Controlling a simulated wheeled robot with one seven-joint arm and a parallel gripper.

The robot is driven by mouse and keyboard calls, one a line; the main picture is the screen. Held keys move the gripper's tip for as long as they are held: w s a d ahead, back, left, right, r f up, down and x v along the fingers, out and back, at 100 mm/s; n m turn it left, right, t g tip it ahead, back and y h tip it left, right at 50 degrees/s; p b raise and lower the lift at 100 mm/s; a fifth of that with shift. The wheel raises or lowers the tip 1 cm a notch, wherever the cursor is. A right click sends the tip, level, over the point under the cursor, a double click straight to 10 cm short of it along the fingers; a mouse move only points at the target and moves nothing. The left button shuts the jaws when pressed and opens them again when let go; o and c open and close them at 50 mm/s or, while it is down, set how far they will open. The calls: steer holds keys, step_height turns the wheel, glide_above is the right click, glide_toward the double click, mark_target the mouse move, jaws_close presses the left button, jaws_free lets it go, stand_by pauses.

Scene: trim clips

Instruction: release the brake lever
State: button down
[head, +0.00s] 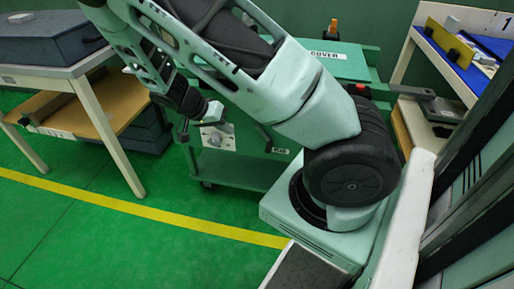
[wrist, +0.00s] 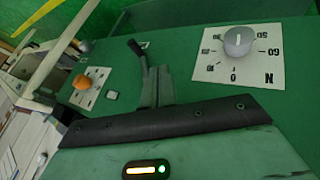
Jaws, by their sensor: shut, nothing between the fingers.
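The brake lever (wrist: 138,50), a thin stick with a black grip, stands out from the green panel in the wrist view. My gripper (wrist: 154,84) is shut and empty, its fingers just in front of the lower part of the lever. The fingers overlap the lever's foot in the picture; I cannot tell whether they touch it. In the head view my arm reaches down toward the front of the green cart (head: 325,62); the lever is not clear there.
A grey knob (wrist: 237,41) on a white dial plate is right of the lever, and an orange knob (wrist: 82,83) on a white plate is left of it. In the head view, a table (head: 62,72) with a dark case stands left. The green floor in front is clear.

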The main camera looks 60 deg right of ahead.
steer(key=shift+s+d+f+b, duration=0.7)
steer(key=shift+s+d+f, duration=0.45)
steer(key=shift+f, duration=0.15)
steer(key=shift+s+d+f+b, duration=0.65)
steer(key=shift+s+d+f, duration=0.45)
steer(key=shift+f, duration=0.2)
steer(key=shift+s+d+f+b, duration=0.7)
steer(key=shift+s+d+f, duration=0.45)
steer(key=shift+f, duration=0.15)
